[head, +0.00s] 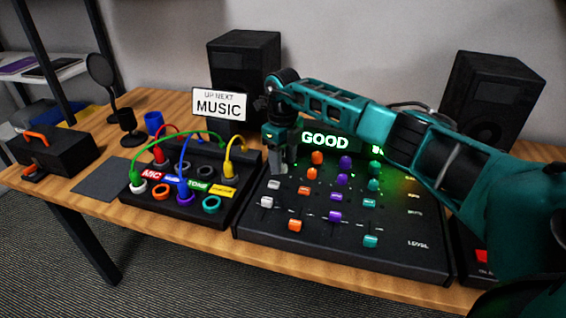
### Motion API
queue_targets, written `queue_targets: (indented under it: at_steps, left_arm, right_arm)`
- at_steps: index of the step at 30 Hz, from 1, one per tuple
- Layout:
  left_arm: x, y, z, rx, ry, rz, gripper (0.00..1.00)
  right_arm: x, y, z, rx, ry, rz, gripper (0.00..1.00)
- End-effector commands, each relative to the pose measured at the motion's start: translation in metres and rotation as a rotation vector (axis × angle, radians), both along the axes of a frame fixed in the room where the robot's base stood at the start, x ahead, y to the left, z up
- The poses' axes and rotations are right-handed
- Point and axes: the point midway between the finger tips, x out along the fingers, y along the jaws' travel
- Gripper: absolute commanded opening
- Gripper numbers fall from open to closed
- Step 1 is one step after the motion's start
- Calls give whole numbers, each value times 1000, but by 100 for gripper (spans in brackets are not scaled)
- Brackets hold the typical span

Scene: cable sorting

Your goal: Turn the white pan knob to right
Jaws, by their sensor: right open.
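The black mixer (400,262) stands on the table with columns of white, orange, purple and teal controls. A white knob (273,184) shows in the leftmost column, above a white fader (266,202). The row labels are too small to read, so I cannot confirm which one is pan. My right gripper (280,166) points down over the upper part of the white column, just behind the visible white knob. It is open, and I see nothing held in it. It hides the upper white controls. Whether its fingers touch a knob cannot be told. My left gripper is not in view.
A patch box (222,219) with coloured cables stands left of the mixer. A sign reading MUSIC (219,104) and a lit GOOD display (325,141) are behind. Black speakers (243,75) (492,95) stand at the back. A microphone (101,70) is at the left.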

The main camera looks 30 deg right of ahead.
Motion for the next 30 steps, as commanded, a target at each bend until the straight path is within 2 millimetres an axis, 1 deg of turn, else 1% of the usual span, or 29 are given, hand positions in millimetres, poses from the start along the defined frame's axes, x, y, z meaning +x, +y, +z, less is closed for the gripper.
queue_targets:
  at_steps: [3, 12, 27, 28, 30]
  left_arm:
    - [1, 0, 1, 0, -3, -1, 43]
    - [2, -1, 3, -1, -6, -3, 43]
    - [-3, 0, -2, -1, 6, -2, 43]
    - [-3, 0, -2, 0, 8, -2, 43]
    - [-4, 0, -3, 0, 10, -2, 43]
  right_arm:
    - [0, 0, -7, 0, 0, 0, 50]
    - [0, 0, -9, 0, -1, 0, 50]
    - [0, 0, -8, 0, -1, 0, 2]
    - [0, 0, -8, 0, -1, 0, 0]
    - [0, 0, -8, 0, -1, 0, 0]
